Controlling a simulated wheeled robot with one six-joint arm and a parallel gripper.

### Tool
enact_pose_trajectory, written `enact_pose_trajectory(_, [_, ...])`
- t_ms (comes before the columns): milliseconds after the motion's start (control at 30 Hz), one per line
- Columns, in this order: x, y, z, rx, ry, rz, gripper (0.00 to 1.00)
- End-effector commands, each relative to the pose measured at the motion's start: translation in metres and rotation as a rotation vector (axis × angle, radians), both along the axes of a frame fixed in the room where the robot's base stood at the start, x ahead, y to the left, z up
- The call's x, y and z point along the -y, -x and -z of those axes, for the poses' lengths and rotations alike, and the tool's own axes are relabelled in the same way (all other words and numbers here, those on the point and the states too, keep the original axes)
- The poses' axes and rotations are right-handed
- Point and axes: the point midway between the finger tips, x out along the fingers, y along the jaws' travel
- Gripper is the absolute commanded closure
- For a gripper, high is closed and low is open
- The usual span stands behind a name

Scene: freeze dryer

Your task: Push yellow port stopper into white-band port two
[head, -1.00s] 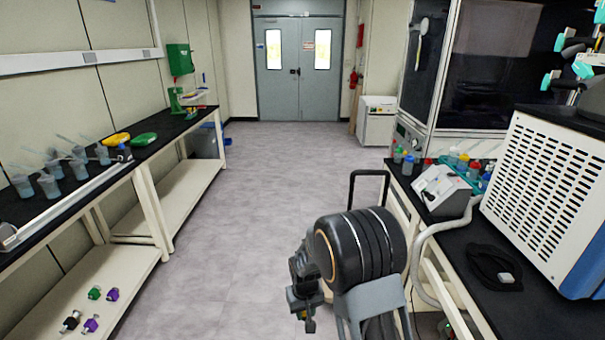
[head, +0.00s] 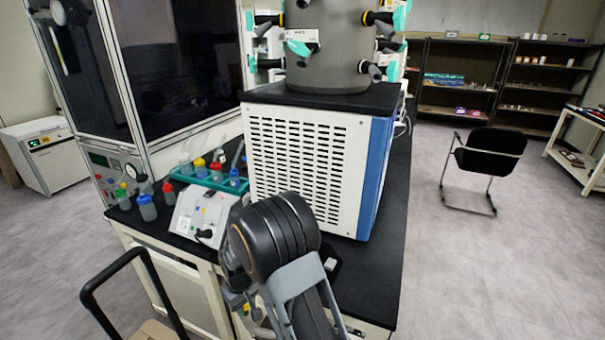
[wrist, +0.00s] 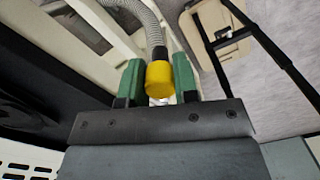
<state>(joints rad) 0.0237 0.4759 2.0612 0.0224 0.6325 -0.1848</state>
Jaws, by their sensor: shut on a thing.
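In the wrist view my gripper (wrist: 157,84) has two green fingers shut on the yellow stopper (wrist: 159,72), which sits between them. In the head view the grey drum (head: 330,65) of the freeze dryer carries several dark ports with teal valves, such as the front port (head: 302,42) and a right port (head: 374,70). A pale band shows on the front one, but I cannot tell which is white-band port two. My gripper is low in front of the bench in the head view, well below and apart from the ports; its fingers are hard to make out there.
The white dryer cabinet (head: 300,150) with a blue side stands on the black bench (head: 385,235). A small white device (head: 205,212) and several bottles stand to its left. A black cart handle (head: 130,275) is at lower left. A black chair (head: 487,155) stands right, with open floor around it.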

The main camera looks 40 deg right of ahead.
Motion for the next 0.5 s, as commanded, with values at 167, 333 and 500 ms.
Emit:
enact_pose_trajectory(167, [0.046, -0.017, -0.025, -0.093, -0.031, -0.299, 1.0])
enact_pose_trajectory(333, [0.107, -0.037, -0.063, -0.302, -0.029, -0.693, 1.0])
enact_pose_trajectory(500, [0.152, -0.053, -0.103, -0.584, 0.051, -1.046, 1.0])
